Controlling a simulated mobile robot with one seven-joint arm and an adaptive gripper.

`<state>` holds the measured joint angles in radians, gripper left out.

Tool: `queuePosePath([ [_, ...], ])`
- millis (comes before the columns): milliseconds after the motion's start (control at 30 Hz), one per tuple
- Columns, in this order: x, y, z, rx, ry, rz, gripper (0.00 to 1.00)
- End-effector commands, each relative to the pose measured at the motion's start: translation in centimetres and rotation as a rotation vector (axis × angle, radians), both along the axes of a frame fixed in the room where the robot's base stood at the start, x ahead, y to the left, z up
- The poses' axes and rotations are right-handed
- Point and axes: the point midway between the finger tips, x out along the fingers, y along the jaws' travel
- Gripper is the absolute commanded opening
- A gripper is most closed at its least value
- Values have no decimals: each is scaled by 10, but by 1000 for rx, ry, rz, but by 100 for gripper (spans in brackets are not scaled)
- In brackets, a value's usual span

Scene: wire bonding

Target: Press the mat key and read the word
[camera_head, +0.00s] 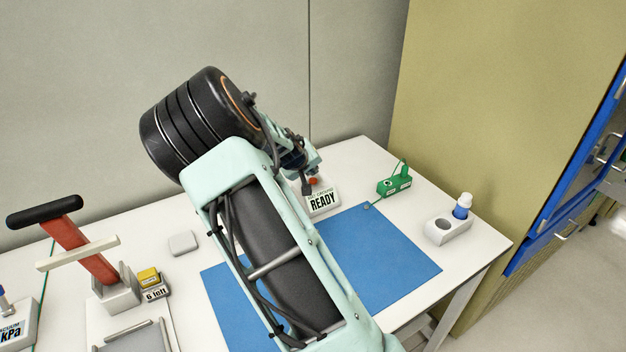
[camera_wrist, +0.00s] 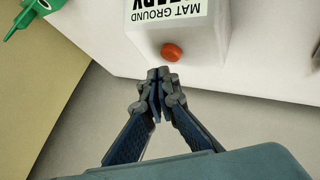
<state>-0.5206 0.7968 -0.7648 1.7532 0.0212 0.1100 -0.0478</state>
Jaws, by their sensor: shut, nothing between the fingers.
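The mat ground box (camera_head: 322,202) is a white block at the back of the table, with the word READY on its face. Its red-orange key (camera_head: 313,181) shows at its top. In the wrist view the box (camera_wrist: 196,38) appears upside down, its label partly cut off, and the key (camera_wrist: 171,52) is just beyond my fingertips. My gripper (camera_wrist: 160,76) is shut and empty, its tips close to the key; I cannot tell whether they touch it. In the head view my gripper (camera_head: 306,188) is partly hidden by my arm. The blue mat (camera_head: 400,262) lies in front of the box.
A green device (camera_head: 393,184) is wired to the mat's corner. A white holder (camera_head: 447,231) with a blue-and-white bottle (camera_head: 462,206) stands at the right. A red-handled press (camera_head: 90,252) and a "6 left" box (camera_head: 155,293) stand left. The wall is close behind.

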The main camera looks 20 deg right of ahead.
Motion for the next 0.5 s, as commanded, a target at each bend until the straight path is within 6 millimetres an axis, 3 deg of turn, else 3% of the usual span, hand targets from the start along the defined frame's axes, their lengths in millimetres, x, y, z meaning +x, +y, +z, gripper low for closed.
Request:
queuePosePath([
  [500, 0, 0, -8, 0, 0, 0, 0],
])
